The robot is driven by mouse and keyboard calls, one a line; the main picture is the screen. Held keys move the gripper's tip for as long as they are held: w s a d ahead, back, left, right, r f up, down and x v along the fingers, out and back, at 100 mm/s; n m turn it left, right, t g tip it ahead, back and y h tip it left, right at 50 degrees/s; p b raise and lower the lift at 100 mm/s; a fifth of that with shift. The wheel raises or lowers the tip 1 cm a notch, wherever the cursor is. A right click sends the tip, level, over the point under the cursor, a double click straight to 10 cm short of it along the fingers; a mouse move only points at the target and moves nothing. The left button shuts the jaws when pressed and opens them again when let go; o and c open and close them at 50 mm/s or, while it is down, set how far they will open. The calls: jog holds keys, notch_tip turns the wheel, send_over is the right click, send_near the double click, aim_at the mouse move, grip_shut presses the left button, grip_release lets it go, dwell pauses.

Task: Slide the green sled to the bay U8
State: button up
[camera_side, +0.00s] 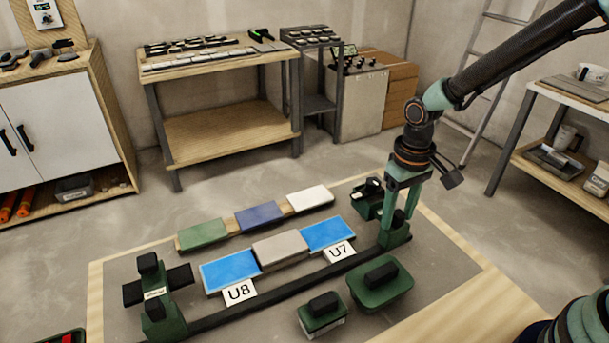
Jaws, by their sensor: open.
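A dark rail (280,290) runs along the near side of a row of tiles. At its right end is a green sled (397,237), partly hidden by my gripper. A second green block with black knobs and a pale label (152,295) stands at the rail's left end. My gripper (400,215) points down at the right-hand sled, fingers open and apart; I cannot tell whether they touch it. The U8 card (240,292) lies before the left blue tile (229,271). The U7 card (339,251) lies before the right blue tile (328,234).
A grey tile (279,248) sits between the blue ones. Behind them lie green (202,234), violet-blue (259,216) and white (310,198) tiles. Two green blocks with black handles, one small (322,317) and one larger (380,290), stand in front of the rail.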

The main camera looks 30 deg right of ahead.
grip_shut()
jog(key=shift+w+a+r, duration=0.1)
jog(key=shift+a, duration=14.6)
grip_release()
notch_tip(320, 180, up, 7)
